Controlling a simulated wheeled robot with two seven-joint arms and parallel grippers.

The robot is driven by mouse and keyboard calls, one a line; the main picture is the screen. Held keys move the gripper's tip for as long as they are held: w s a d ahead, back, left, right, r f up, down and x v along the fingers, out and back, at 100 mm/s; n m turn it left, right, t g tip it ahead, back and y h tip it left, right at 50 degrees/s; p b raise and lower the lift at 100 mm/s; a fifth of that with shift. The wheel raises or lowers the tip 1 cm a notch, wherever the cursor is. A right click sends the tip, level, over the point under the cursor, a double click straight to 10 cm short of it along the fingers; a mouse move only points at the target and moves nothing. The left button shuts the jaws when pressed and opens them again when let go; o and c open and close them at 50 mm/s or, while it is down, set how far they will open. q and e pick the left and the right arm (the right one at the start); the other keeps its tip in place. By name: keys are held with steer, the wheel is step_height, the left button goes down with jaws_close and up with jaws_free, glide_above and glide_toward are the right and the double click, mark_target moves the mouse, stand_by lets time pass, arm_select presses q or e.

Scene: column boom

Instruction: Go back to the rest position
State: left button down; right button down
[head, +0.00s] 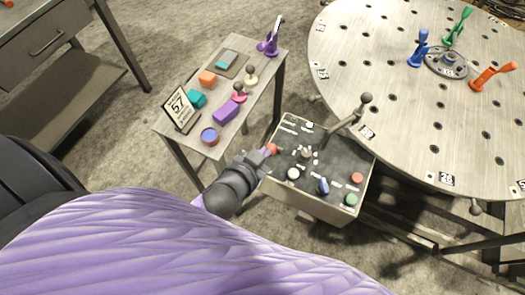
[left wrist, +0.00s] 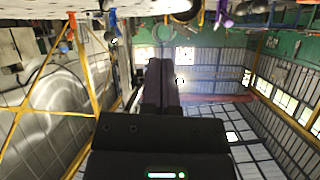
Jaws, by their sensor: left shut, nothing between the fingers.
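My left gripper (head: 268,152) reaches in from the lower left in the head view. Its fingers are shut and empty, at the left edge of the control box (head: 310,208). The tips are close beside a red-orange button (head: 273,148) on that box; I cannot tell whether they touch it. In the left wrist view the two dark fingers (left wrist: 162,86) lie together with nothing between them. My right gripper is not in view.
The control box carries several buttons and a lever with a knob (head: 366,98). A small side table (head: 178,133) with blocks and a "57" sign (head: 180,108) stands to the left. A large round perforated table (head: 390,90) fills the upper right.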

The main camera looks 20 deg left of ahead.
arm_select(q)
steer(key=s+a+f+g+y+b, duration=0.15)
steer(key=s+f+g, duration=0.25)
steer(key=s+f, duration=0.6)
steer(key=s+a+f+g+p, duration=0.15)
steer(key=s+f+g, duration=0.25)
steer(key=s+f, duration=0.6)
steer(key=s+a+f+g+b, duration=0.1)
steer(key=s+f+g, duration=0.3)
steer(key=s, duration=0.5)
steer(key=shift+a+f, duration=0.5)
steer(key=shift+f, duration=0.35)
